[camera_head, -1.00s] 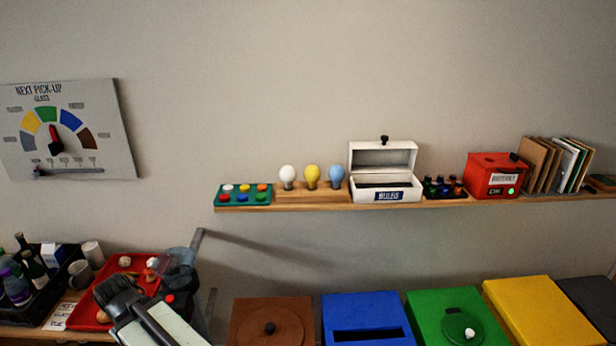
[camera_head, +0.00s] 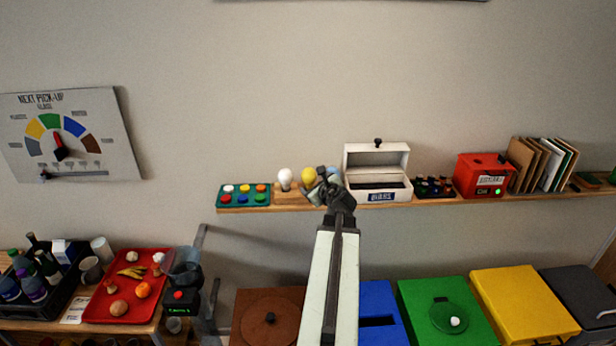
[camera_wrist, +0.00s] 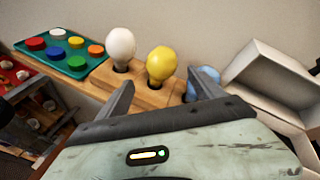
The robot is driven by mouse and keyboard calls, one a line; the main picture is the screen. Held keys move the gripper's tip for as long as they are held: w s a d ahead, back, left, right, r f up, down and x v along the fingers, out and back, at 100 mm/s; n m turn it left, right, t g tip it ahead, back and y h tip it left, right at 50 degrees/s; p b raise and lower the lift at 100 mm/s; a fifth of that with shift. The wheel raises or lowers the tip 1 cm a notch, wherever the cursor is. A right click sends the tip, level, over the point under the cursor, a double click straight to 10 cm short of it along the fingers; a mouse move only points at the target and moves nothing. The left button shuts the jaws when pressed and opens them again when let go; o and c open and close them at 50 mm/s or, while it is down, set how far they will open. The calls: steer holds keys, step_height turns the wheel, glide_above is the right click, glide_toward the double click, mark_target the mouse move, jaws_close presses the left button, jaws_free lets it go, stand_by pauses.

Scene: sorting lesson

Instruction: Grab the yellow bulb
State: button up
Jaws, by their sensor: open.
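The yellow bulb (camera_head: 308,175) stands in a wooden holder on the wall shelf, partly hidden by my gripper in the head view. In the wrist view the yellow bulb (camera_wrist: 161,63) stands upright between the white bulb (camera_wrist: 121,46) on its left and the blue bulb (camera_wrist: 206,76) on its right. My gripper (camera_head: 322,184) is at the shelf, close in front of the yellow and blue bulbs. In the wrist view my gripper (camera_wrist: 166,92) has its fingers apart with nothing held. The yellow bulb shows between and beyond the fingertips. The right finger partly covers the blue bulb.
An open white box (camera_head: 377,185) stands right of the bulbs, near my right finger. A teal tray of coloured buttons (camera_head: 243,203) lies to the left. A red box (camera_head: 481,177) stands farther right. Coloured bins, including a green one (camera_head: 420,294), stand below the shelf.

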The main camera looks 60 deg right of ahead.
mark_target(311, 179)
steer(key=b+x, duration=0.2)
steer(key=x, duration=0.6)
steer(key=shift+w+d+r, duration=0.1)
steer(key=shift+d+r, duration=0.05)
steer(key=shift+d, duration=0.05)
steer(key=shift+a+r, duration=0.1)
steer(key=c, duration=1.1)
